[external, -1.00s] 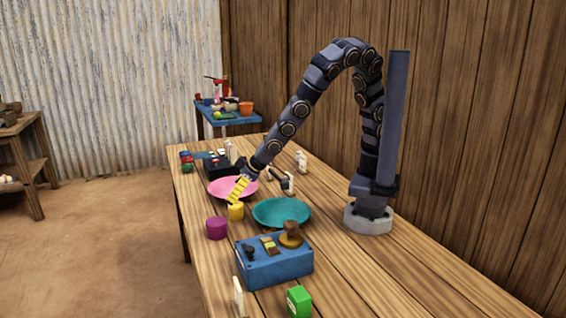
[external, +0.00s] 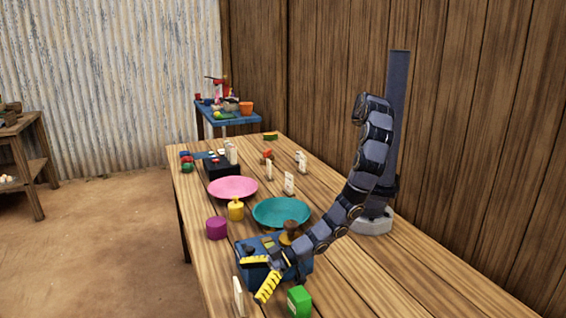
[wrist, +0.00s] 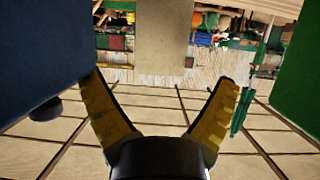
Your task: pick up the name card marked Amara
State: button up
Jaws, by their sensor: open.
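Several pale name cards stand on the table in the external view; no name is readable, so I cannot tell which is Amara's. One pale card (external: 238,297) stands at the near left edge, close to my gripper (external: 254,279). Others are a card (external: 289,184) behind the teal plate, a card (external: 268,171) and cards (external: 301,161) farther back. My gripper is open and empty, its yellow fingers in front of the blue box. In the wrist view a plain tan upright panel (wrist: 165,38), likely a card, shows beyond and between the spread fingers (wrist: 160,80).
The blue box (external: 275,262) is beside my gripper and also at left in the wrist view (wrist: 40,50). A green block (external: 299,301) stands to the right, also in the wrist view (wrist: 300,70). A teal plate (external: 281,212), yellow weight (external: 236,210) and purple cylinder (external: 217,228) lie behind.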

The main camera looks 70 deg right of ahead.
jog(key=shift+x, duration=1.35)
jog(key=shift+c, duration=0.3)
jog(key=c, duration=1.2)
jog(key=shift+o, duration=0.2)
jog(key=shift+r, duration=0.1)
